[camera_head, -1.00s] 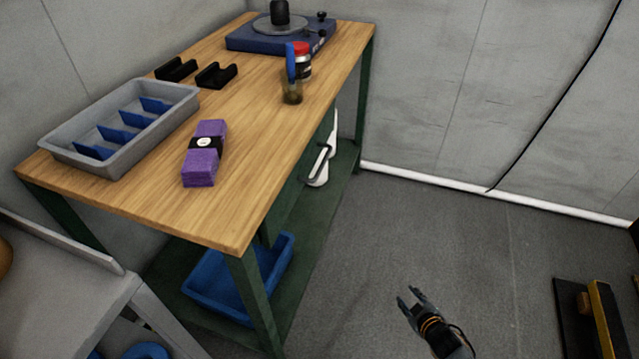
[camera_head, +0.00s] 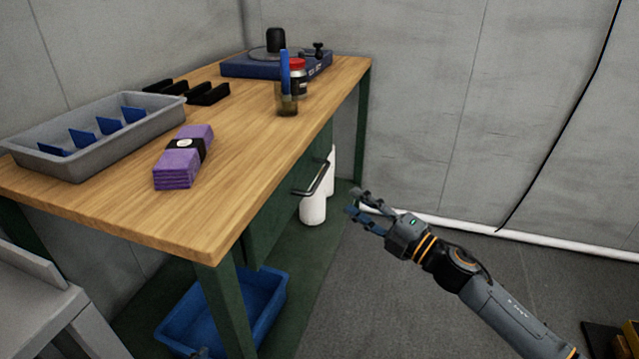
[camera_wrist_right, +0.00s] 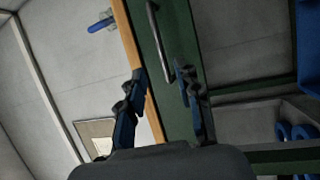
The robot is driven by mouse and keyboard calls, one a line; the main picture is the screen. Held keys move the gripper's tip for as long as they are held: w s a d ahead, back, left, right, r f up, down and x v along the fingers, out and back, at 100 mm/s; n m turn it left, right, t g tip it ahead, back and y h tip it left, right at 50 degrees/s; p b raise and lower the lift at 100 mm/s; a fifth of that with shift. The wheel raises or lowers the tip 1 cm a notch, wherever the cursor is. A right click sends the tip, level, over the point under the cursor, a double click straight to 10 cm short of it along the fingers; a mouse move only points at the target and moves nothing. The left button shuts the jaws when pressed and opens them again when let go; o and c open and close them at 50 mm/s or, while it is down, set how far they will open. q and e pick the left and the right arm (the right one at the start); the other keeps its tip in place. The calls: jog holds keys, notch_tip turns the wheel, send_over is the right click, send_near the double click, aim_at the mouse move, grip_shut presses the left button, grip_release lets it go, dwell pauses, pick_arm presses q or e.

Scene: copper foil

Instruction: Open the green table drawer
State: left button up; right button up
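The green table drawer (camera_head: 285,198) sits under the wooden tabletop, its front facing right, and looks closed. Its dark bar handle (camera_head: 313,180) sticks out from the front. In the right wrist view the green drawer front (camera_wrist_right: 178,100) and the handle (camera_wrist_right: 160,45) lie ahead, between and beyond my fingers. My right gripper (camera_head: 356,202) is open and empty, to the right of the handle and apart from it. It also shows in the right wrist view (camera_wrist_right: 160,90) with fingers spread. My left gripper is not clearly in view; a small dark tip shows at the bottom edge.
The wooden tabletop (camera_head: 235,150) holds a grey tray (camera_head: 100,150), a purple bundle (camera_head: 178,175), a glass jar with a blue item (camera_head: 287,103) and a turntable-like device (camera_head: 270,66). A blue bin (camera_head: 270,300) and a white object (camera_head: 313,208) are below.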

aim_at(229, 331)
pick_arm(q)
jog(key=w+r+t, duration=0.1)
jog(key=r, duration=0.1)
jog(key=w+d+r+t+h+b, duration=0.1)
jog(key=r, duration=0.1)
jog(key=w+r+t, duration=0.1)
jog(key=r+t, duration=0.1)
jog(key=shift+w+d+b, duration=0.35)
jog(key=shift+d, duration=0.05)
jog(key=shift+w+d+r+t, duration=0.1)
jog(key=shift+r+t, duration=0.15)
jog(key=shift+r, duration=0.1)
jog(key=shift+w+d+r+t, duration=0.1)
jog(key=shift+r+t, duration=0.15)
jog(key=shift+r, duration=0.1)
pick_arm(e)
jog(key=shift+x, duration=5.7)
jog(key=shift+c, duration=0.2)
jog(key=shift+f, duration=0.1)
grip_shut()
